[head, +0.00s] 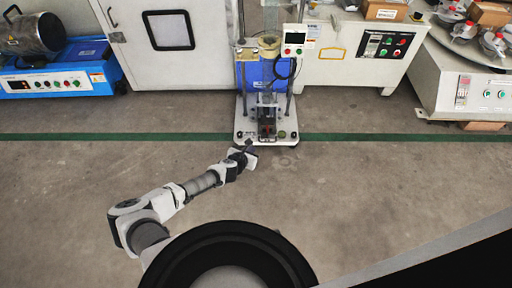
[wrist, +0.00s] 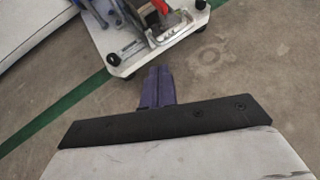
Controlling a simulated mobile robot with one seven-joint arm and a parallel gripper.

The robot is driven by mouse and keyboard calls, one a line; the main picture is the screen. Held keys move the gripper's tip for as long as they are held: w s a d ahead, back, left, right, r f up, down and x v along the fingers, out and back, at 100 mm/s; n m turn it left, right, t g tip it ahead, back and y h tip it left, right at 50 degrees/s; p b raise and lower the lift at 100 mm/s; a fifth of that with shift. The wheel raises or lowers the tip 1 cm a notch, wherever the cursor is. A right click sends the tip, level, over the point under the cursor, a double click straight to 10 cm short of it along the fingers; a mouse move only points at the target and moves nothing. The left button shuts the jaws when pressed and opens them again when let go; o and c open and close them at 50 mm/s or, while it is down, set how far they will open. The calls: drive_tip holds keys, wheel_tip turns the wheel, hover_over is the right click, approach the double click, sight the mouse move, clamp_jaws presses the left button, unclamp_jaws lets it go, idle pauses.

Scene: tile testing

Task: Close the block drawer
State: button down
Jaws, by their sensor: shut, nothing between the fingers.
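The tile testing machine (head: 264,85) stands on the floor at centre, with a white base plate. What looks like the block drawer is the small dark unit (head: 267,128) low at its front. In the wrist view a metal U-shaped handle (wrist: 178,29) and a red-and-black part (wrist: 160,7) sit on the white base (wrist: 112,42). How far the drawer stands out I cannot tell. My gripper (head: 248,145) is just in front of the base's left front corner. Its dark fingers (wrist: 158,72) are shut and empty, pointing toward the base, apart from the handle.
A white cabinet (head: 125,60) and a blue machine (head: 60,82) stand to the left. A white control cabinet (head: 345,60) and a round-topped machine (head: 460,80) stand to the right. A green line (head: 380,137) crosses the floor. The concrete floor in front is clear.

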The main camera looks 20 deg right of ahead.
drive_tip(key=b+x, duration=0.1)
drive_tip(key=x, duration=0.2)
drive_tip(key=r+b+x, duration=0.1)
drive_tip(key=x, duration=0.1)
drive_tip(key=shift+w+d+f, duration=0.3)
drive_tip(key=shift+w+d, duration=0.1)
drive_tip(key=shift+w, duration=0.05)
drive_tip(key=shift+w+d, duration=0.1)
